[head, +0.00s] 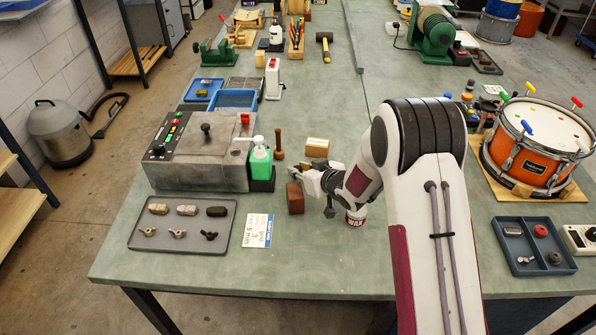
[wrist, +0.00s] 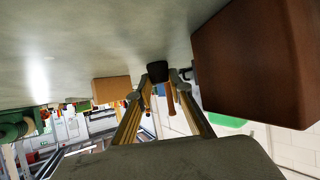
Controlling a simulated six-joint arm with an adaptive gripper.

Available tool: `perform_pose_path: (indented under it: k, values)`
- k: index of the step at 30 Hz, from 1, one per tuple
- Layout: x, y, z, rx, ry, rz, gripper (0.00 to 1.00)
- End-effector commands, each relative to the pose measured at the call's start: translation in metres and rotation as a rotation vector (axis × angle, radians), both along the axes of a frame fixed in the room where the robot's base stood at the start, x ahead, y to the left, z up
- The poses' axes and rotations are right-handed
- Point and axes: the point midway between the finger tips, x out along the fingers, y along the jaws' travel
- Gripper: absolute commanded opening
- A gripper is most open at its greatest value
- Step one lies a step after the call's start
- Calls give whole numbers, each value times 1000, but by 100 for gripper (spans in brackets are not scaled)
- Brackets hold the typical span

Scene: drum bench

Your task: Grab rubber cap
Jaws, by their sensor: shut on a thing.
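My gripper (head: 298,174) is low over the middle of the bench, pointing away to the left. In the wrist view my gripper (wrist: 159,78) has its two fingertips closed in on a small black piece, which looks like the rubber cap (wrist: 157,70). The cap sits at the tips, close to the bench top; I cannot tell whether it touches the bench. In the head view the cap is too small and too covered by the fingers to make out.
A reddish-brown block (head: 295,198) stands right beside my gripper and looms in the wrist view (wrist: 255,60). A wax tin (head: 355,218) stands under my wrist. A wooden block (head: 317,147), wooden tool (head: 279,143) and green bottle (head: 260,156) are behind. A grey tray (head: 140,240) lies left.

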Motion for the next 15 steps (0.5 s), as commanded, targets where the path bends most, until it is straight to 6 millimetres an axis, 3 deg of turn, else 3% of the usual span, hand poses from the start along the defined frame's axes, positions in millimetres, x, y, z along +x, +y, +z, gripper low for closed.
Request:
perform_pose_path:
  k: [8,15]
  values:
    - [0,0,7,0,-1,0,11]
    - [0,0,28,0,-2,0,11]
